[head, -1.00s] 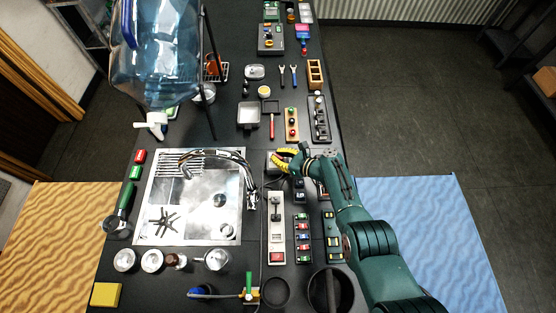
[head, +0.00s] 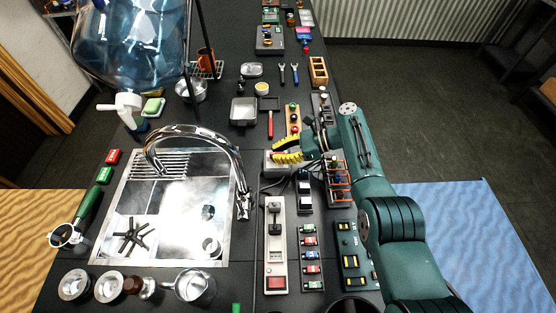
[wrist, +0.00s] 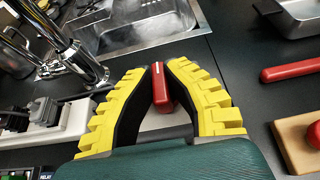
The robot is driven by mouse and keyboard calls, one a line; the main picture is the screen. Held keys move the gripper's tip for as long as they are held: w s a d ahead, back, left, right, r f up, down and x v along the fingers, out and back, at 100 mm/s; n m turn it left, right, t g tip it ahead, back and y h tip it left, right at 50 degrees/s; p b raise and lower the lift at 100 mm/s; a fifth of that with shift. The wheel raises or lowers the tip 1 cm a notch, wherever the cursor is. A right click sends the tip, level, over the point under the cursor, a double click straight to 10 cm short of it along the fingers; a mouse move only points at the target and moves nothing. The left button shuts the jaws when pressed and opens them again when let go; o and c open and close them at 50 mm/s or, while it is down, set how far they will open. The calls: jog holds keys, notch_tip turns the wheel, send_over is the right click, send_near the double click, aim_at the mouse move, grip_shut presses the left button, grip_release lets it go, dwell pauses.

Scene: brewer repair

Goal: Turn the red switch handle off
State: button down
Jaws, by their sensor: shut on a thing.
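The red switch handle (wrist: 160,85) shows in the wrist view, with a white mark on its upper part. It rises from a pale base (wrist: 156,121). My gripper (wrist: 158,72) has its two yellow ribbed fingers around the handle, one on each side, shut on it. In the head view my gripper (head: 277,154) is low over a pale box (head: 269,168) on the bench, just right of the sink. The handle is hidden by the fingers in that view, and its exact angle is hard to tell.
A curved chrome faucet (head: 236,160) and sink (head: 104,240) lie to the left. A pale panel with a lever (head: 276,258) sits nearer. A wooden button board (head: 293,128) and a metal pan (head: 243,112) stand beyond. A black device (head: 304,192) is close to my gripper.

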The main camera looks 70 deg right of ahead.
jog(key=shift+a+f, duration=0.1)
dwell(0.3)
jog(key=c, duration=1.1)
grip_release()
jog(key=shift+w, duration=0.15)
jog(key=shift+o, duration=0.2)
jog(key=v, duration=1.2)
